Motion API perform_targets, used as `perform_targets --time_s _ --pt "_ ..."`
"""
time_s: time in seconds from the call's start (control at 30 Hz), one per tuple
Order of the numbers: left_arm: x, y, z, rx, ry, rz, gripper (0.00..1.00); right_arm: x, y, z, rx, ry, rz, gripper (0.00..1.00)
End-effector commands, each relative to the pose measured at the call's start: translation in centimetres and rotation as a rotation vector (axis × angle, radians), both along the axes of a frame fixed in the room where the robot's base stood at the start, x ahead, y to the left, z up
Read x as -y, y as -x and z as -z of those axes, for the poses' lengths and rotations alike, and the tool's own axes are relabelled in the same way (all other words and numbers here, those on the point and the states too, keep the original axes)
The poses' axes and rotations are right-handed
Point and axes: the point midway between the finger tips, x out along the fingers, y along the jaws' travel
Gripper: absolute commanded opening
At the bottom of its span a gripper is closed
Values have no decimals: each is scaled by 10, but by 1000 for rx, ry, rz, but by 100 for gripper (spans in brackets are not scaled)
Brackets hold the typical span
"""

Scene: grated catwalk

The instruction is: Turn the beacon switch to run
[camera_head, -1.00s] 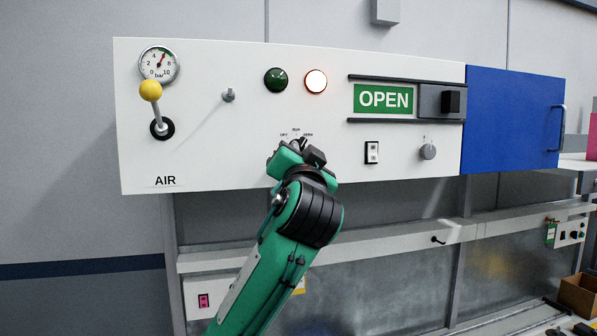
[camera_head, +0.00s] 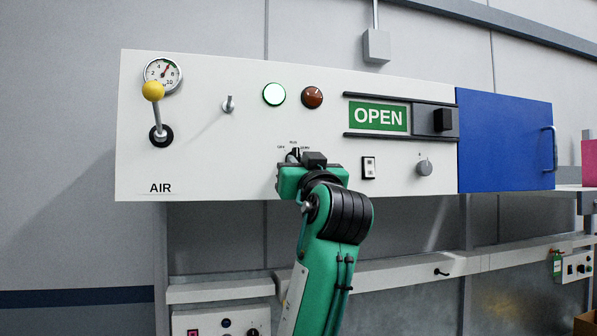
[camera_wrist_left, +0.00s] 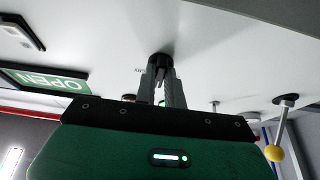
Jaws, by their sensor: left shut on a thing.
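The beacon switch (camera_wrist_left: 160,60) is a small black rotary knob on the white panel. Tiny labels are printed around it in the head view, OFF at left and RUN at top; the third, at right, is too small to read surely. My left gripper (camera_wrist_left: 161,88) is shut on the knob, its two grey fingers on either side of it in the wrist view. In the head view the gripper (camera_head: 294,159) covers most of the knob, and the pointer seems to stand near RUN. Above it, the green lamp (camera_head: 274,95) is lit and the amber-red lamp (camera_head: 312,97) is dark.
The white panel (camera_head: 215,180) also carries a yellow-ball lever (camera_head: 154,91), a gauge (camera_head: 162,74), a toggle (camera_head: 229,104), an OPEN sign (camera_head: 378,117) with a slider, a rocker switch (camera_head: 368,168) and a grey knob (camera_head: 424,168). A blue door (camera_head: 505,140) is at right.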

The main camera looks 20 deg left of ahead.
Motion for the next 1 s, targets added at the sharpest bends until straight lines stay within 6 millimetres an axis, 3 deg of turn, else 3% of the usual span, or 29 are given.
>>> perform_targets --time_s 0.37,0.4,0.5,0.83,1.0 --pt "0 -1 2 -2 5 0 0 1 0 1 0 1 0 52" --pt "0 -1 2 -2 5 0 13 1 0 1 0 1 0 52" --pt "0 -1 1 -1 4 0 32 1 0 1 0 1 0 52" --pt "1 1 2 1 4 1 33 1 0 2 0 1 0 52" --pt "12 17 13 2 5 3 33 1 0 16 0 1 0 52"
